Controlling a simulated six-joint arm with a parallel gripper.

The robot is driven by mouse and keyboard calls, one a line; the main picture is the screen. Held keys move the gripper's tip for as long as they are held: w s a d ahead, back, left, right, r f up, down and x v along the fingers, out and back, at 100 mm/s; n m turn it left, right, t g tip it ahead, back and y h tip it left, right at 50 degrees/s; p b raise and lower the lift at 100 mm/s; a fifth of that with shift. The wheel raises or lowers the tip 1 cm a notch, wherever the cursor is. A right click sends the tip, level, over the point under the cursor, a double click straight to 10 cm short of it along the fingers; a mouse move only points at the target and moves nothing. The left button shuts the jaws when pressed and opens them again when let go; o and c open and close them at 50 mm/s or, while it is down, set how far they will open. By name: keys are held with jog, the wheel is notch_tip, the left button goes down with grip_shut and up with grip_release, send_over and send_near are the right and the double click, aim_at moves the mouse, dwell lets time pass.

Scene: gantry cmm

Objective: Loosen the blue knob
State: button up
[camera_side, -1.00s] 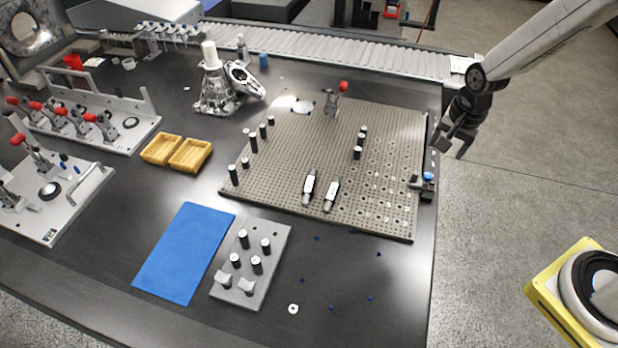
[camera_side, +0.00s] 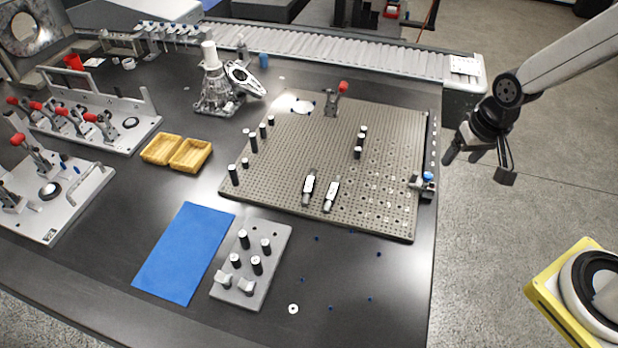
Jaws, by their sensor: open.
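The blue knob (camera_side: 428,176) sits on a small dark clamp (camera_side: 420,186) at the right edge of the perforated plate (camera_side: 290,140). My gripper (camera_side: 478,168) hangs beyond the table's right edge, above and to the right of the knob. Its two dark fingers are spread apart with nothing between them. It is not touching the knob. The knob is in plain view, though small.
Several dark pins and a red-tipped clamp (camera_side: 342,88) stand on the plate. A blue mat (camera_side: 184,252) and a grey pin block (camera_side: 272,262) lie in front. A conveyor (camera_side: 340,55) runs behind. The floor right of the table is clear near my gripper.

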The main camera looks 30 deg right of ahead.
jog(key=shift+s+a+r+n, duration=0.2)
jog(key=shift+s+a+n, duration=0.05)
jog(key=shift+s+n, duration=0.5)
jog(key=shift+w, duration=0.1)
jog(key=m+y, duration=0.4)
jog(key=m, duration=1.7)
send_near(429, 175)
jog(key=shift+w+a+f, duration=0.1)
jog(key=shift+w+f, duration=0.15)
jog(key=shift+w, duration=0.1)
jog(key=shift+f, duration=0.1)
jog(key=shift+g, duration=0.3)
jog(key=shift+x, duration=3.8)
